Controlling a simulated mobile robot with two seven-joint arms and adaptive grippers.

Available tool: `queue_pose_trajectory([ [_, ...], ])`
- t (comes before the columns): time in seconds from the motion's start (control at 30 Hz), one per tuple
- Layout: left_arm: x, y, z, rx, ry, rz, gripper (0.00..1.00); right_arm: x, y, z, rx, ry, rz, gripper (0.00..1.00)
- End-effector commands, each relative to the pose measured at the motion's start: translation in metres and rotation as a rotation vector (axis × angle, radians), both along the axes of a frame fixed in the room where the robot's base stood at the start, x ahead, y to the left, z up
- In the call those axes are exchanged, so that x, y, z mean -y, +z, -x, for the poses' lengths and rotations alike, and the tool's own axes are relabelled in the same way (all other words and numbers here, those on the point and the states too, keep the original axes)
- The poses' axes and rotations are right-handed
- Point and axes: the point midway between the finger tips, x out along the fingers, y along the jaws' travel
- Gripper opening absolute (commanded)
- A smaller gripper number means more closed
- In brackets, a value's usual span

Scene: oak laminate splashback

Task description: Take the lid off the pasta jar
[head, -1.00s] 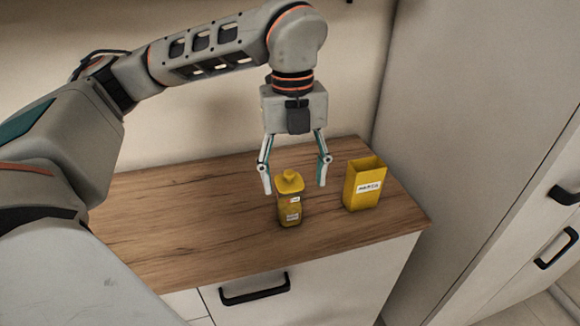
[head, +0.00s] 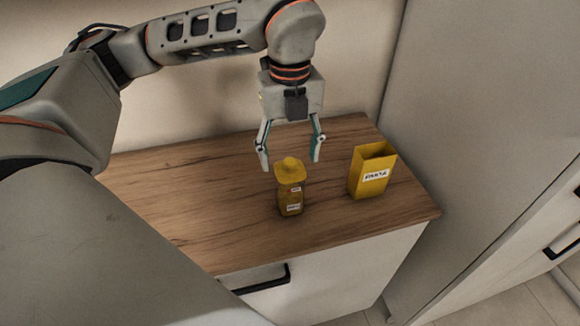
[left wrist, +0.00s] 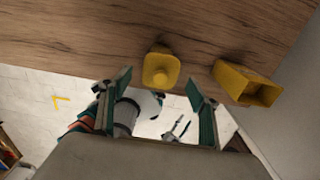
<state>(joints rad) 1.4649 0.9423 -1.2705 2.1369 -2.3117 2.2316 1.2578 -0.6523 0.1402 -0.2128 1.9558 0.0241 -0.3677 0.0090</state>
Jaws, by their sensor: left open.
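The lid also shows from above in the left wrist view (left wrist: 161,69), near the counter's front edge. My left gripper (head: 291,162) is open and empty, pointing down, its fingers spread wider than the lid. Contact is not visible.
A yellow open-topped box (head: 372,174) with a white label stands right of the jar, near the right finger's side. The wooden counter (head: 190,205) is clear to the left. A wall is behind and a tall cabinet (head: 470,120) stands at right.

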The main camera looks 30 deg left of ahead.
Motion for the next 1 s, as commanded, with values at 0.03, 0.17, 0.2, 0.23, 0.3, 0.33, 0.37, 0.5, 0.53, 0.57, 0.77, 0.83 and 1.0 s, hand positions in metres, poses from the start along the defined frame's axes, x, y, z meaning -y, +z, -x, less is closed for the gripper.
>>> queue_pose_trajectory([
  [0.03, 0.0, -0.007, 0.0, -0.002, 0.001, -0.001, 0.62, 0.0, 0.001, -0.001, 0.001, 0.0, 0.0, 0.4],
  [0.17, 0.0, -0.018, 0.0, -0.001, 0.001, 0.001, 0.62, 0.0, 0.002, -0.002, 0.004, 0.0, -0.001, 0.4],
  [0.2, 0.0, -0.02, 0.0, -0.001, 0.001, 0.001, 0.62, 0.0, 0.003, -0.002, 0.005, 0.0, -0.001, 0.4],
  [0.23, 0.0, -0.02, 0.0, -0.001, 0.001, 0.001, 0.62, 0.0, 0.003, -0.003, 0.006, 0.0, 0.0, 0.4],
  [0.3, 0.0, -0.021, 0.0, 0.0, 0.001, 0.001, 0.62, 0.0, 0.005, -0.004, 0.009, 0.0, -0.001, 0.4],
  [0.33, 0.0, -0.021, 0.0, 0.001, 0.001, 0.001, 0.62, 0.0, 0.005, -0.004, 0.011, -0.001, -0.001, 0.4],
  [0.37, 0.0, -0.021, 0.0, 0.001, 0.001, 0.001, 0.62, 0.0, 0.006, -0.004, 0.012, -0.001, -0.001, 0.4],
  [0.5, 0.0, -0.02, 0.0, 0.001, 0.001, 0.001, 0.41, 0.0, 0.007, -0.005, 0.014, 0.0, -0.002, 0.4],
  [0.53, 0.0, -0.02, 0.0, 0.001, 0.001, 0.001, 0.33, 0.0, 0.007, -0.005, 0.014, 0.0, -0.002, 0.4],
  [0.57, 0.0, -0.02, 0.0, 0.001, 0.001, 0.001, 0.28, 0.0, 0.007, -0.005, 0.014, 0.0, -0.002, 0.4],
  [0.77, 0.0, -0.02, 0.0, 0.0, 0.001, 0.0, 0.28, 0.0, 0.007, -0.005, 0.014, 0.0, -0.002, 0.4],
  [0.83, 0.0, -0.02, 0.0, -0.001, 0.001, 0.001, 0.28, 0.0, 0.006, -0.005, 0.013, 0.0, -0.002, 0.4],
  [1.0, 0.0, -0.012, -0.001, 0.004, 0.001, 0.0, 0.28, 0.0, 0.004, -0.004, 0.009, -0.001, 0.0, 0.4],
])
